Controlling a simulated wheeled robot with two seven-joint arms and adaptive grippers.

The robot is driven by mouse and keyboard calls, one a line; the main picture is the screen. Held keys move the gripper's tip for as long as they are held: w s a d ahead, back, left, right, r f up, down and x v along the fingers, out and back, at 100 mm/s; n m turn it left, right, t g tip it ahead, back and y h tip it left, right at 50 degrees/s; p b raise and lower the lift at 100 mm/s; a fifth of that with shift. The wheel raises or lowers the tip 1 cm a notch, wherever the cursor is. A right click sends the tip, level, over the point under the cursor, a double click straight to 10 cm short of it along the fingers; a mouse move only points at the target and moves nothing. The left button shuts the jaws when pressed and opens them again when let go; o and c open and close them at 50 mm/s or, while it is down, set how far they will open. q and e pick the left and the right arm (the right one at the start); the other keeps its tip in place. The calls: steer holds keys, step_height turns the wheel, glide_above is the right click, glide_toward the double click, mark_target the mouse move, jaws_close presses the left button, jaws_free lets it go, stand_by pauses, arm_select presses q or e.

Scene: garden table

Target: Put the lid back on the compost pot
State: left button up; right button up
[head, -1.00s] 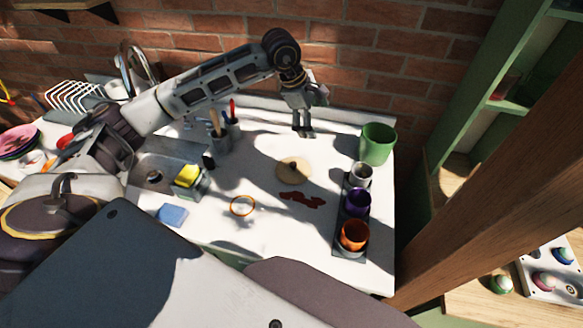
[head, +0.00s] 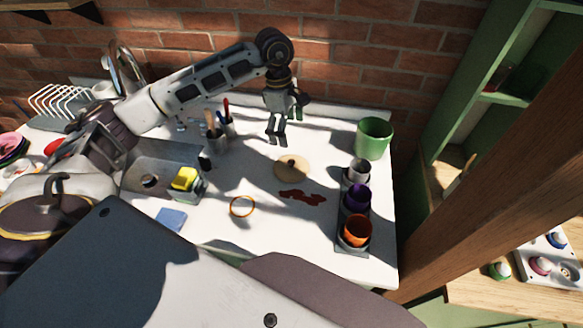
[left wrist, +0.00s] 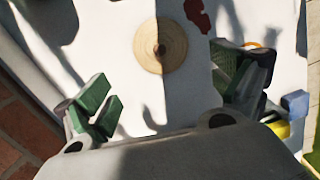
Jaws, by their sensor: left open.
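A round pale wooden lid (head: 291,168) with a small dark knob lies flat on the white table, near its middle. It also shows in the left wrist view (left wrist: 150,35), ahead of the fingers. A green pot (head: 374,140), which looks like the compost pot, stands open-topped at the table's back right. My left gripper (head: 277,138) is open and empty, in the air behind and slightly left of the lid. Its spread fingers (left wrist: 166,85) show in the left wrist view, with the lid apart from them. My right gripper is not seen.
Grey, purple and orange cups (head: 357,230) stand in a dark tray along the right edge. A dark red patch (head: 302,196) and an orange ring (head: 242,206) lie near the lid. A utensil holder (head: 216,140) and sink (head: 150,180) are left. A brick wall rises behind.

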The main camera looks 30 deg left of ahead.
arm_select(q)
steer(key=shift+f, duration=0.1)
stand_by(0.3)
steer(key=p, duration=0.1)
glide_above(292, 161)
steer(key=f, duration=0.7)
steer(key=shift+s+a+f, duration=0.25)
steer(key=shift+f, duration=0.45)
steer(key=shift+w+d+f+p, duration=0.1)
steer(key=shift+f+p, duration=0.35)
steer(key=shift+f, duration=0.6)
steer(key=shift+w+d+f+p, duration=0.1)
steer(key=shift+f+p, duration=0.3)
steer(key=shift+f, duration=1.15)
